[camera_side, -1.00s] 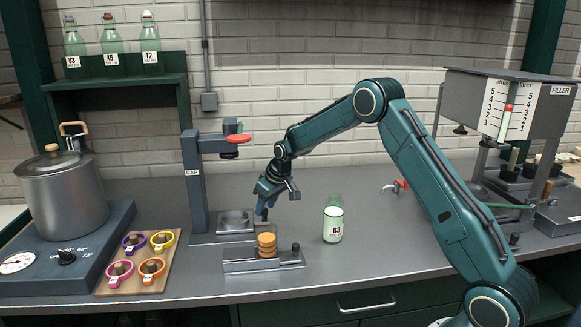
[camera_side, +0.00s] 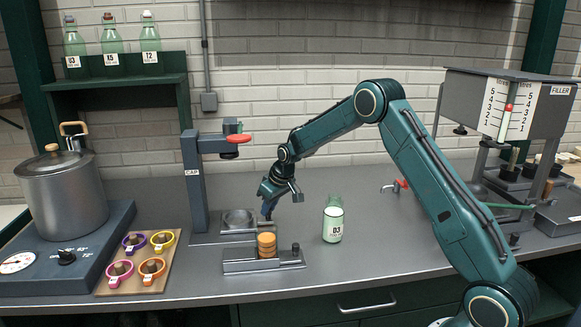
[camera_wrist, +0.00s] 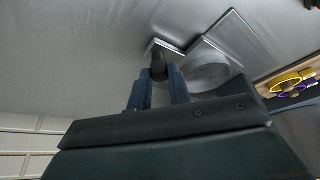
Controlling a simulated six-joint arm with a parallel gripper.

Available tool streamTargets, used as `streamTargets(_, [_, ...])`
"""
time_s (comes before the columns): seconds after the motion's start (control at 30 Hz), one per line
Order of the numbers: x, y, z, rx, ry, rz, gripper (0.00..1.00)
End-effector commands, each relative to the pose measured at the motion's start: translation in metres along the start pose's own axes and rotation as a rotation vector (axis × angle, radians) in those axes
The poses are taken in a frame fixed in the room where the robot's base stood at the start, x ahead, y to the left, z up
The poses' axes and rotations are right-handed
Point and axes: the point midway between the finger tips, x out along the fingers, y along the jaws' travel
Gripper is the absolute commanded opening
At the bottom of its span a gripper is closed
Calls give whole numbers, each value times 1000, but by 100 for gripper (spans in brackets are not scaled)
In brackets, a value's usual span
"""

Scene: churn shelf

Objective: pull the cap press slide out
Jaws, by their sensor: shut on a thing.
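The cap press (camera_side: 195,185) is a dark column labelled CAP with a red handle (camera_side: 238,138) on its arm. Its slide, carrying a round metal cup (camera_side: 238,217), is at the base, partly out to the right. My gripper (camera_side: 268,214) is at the slide's right end, pointing down. In the wrist view my gripper (camera_wrist: 160,82) is shut on the slide's dark knob (camera_wrist: 158,64), which sits between the blue fingers. The cup (camera_wrist: 208,72) is just right of the fingers there. The knob is hidden in the side view.
A stack of tan discs (camera_side: 267,245) stands on a low metal holder (camera_side: 240,266) in front of my gripper. A bottle labelled D3 (camera_side: 333,222) stands to the right, with bare counter between. Colored cups on a board (camera_side: 128,288) and a pot (camera_side: 60,195) are at left.

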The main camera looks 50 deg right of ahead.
Motion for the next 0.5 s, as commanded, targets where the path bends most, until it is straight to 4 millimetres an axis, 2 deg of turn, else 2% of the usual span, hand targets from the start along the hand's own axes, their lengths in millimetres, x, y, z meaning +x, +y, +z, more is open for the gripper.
streamTargets(0.03, [-3,8,6,4,-1,3,0])
streamTargets(0.17, [-7,18,16,3,-2,2,0])
streamTargets(0.47, [-8,20,18,1,-1,1,0])
streamTargets(0.5, [-8,20,18,1,-1,1,23])
